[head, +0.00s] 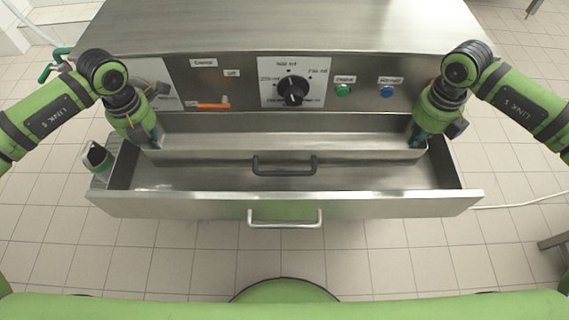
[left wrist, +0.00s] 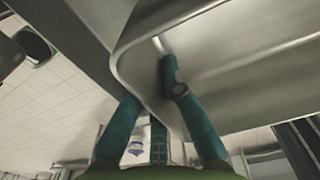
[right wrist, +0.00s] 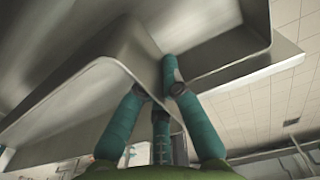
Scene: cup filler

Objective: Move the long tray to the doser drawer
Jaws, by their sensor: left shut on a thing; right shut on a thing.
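The long metal tray (head: 220,152) lies crosswise in the head view, over the rear part of the pulled-out doser drawer (head: 150,205). A dark handle sits on the tray's front wall. My left gripper (head: 153,142) is shut on the tray's left end, and my right gripper (head: 416,138) is shut on its right end. In each wrist view the teal fingers close on the tray's metal wall near a rounded corner. The tray looks about level. I cannot tell whether its bottom touches the drawer floor.
The machine's control panel (head: 236,88) stands behind the tray, with a black dial (head: 293,90), a green button (head: 343,90) and a blue button (head: 387,91). The drawer's silver handle (head: 284,223) faces me. A green-and-dark object (head: 97,156) is left of the drawer.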

